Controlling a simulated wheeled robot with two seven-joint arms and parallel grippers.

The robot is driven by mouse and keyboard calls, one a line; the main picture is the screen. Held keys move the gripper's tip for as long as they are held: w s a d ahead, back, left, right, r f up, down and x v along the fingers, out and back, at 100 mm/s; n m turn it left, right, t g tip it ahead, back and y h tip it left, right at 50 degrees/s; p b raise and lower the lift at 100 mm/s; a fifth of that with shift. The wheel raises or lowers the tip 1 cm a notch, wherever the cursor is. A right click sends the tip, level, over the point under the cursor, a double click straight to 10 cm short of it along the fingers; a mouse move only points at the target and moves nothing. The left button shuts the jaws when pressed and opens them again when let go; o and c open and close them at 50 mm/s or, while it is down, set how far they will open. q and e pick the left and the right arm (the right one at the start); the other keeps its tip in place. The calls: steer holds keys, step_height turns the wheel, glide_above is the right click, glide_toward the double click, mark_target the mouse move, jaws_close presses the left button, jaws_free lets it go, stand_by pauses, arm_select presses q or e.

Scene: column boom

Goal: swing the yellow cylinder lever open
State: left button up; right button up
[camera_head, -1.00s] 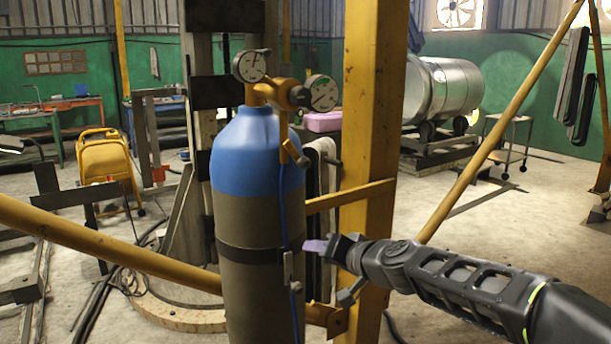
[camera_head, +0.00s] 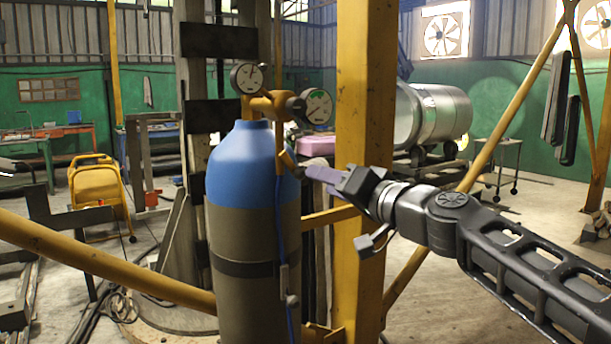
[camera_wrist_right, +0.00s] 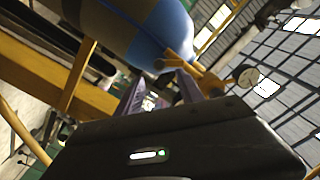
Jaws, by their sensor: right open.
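The cylinder (camera_head: 240,235) stands upright with a blue top and a grey-brown body; it also shows tilted in the right wrist view (camera_wrist_right: 150,25). The yellow lever (camera_head: 279,143) hangs down at the right front of the cylinder's blue shoulder, below the yellow valve fitting with two gauges. In the right wrist view the lever (camera_wrist_right: 177,62) shows just beyond the fingertips. My right gripper (camera_head: 314,175) is open, with lilac fingers pointing left, close to the lever's lower end. Its fingers (camera_wrist_right: 160,92) stand apart in the wrist view; I cannot tell whether they touch the lever. My left gripper is not in view.
A yellow post (camera_head: 362,100) rises right behind the cylinder, close to my right gripper. A yellow rail (camera_head: 110,260) crosses low at the left front. Two gauges (camera_head: 317,106) sit above the lever. A blue hose (camera_head: 279,230) runs down the cylinder's front.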

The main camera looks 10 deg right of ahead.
mark_target(293, 166)
steer(key=p+x, duration=0.1)
steer(key=x, duration=0.6)
steer(key=shift+c, duration=0.3)
jaws_close()
